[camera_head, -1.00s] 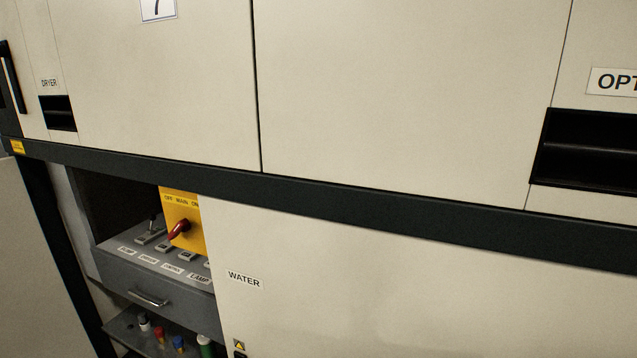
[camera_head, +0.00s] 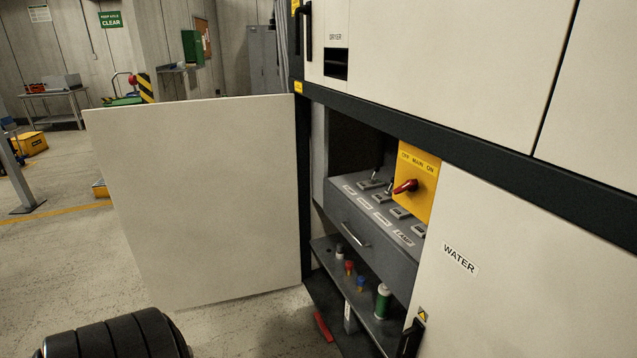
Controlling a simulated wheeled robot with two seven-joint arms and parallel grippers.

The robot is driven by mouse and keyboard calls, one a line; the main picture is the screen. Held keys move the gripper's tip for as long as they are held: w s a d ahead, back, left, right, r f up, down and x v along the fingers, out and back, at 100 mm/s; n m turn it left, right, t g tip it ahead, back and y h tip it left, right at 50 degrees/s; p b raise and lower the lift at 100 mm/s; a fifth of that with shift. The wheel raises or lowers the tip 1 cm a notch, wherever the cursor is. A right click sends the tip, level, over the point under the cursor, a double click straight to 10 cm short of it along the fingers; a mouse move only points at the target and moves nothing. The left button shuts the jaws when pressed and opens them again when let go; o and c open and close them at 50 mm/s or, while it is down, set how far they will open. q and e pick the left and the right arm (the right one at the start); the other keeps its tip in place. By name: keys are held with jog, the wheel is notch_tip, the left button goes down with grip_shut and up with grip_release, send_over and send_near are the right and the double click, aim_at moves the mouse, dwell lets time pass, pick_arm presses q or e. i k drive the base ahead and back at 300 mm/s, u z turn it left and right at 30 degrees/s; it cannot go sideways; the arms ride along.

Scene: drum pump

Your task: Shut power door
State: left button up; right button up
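The power door is a large plain pale panel (camera_head: 200,200). It stands wide open, swung out to the left from the dark cabinet post at its right edge. The open compartment beside it shows a yellow main switch plate (camera_head: 418,172) with a red handle, and a grey panel of toggle switches (camera_head: 378,210). A black ribbed rounded part, which looks like a piece of my arm, shows at the bottom left, in front of the door's lower edge. Neither gripper's fingers are in view.
Below the switches are a grey drawer (camera_head: 352,235) and a shelf (camera_head: 350,283) with small bottles and a green can (camera_head: 382,301). The WATER panel (camera_head: 500,270) is closed at right. Open floor (camera_head: 60,260) lies left of the door; a workbench (camera_head: 52,100) stands far back.

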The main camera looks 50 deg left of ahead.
aim_at(203, 193)
jog(key=u, duration=3.35)
jog(key=i, duration=5.8)
jog(key=z, duration=4.45)
jog(key=i, duration=0.4)
jog(key=z, duration=0.1)
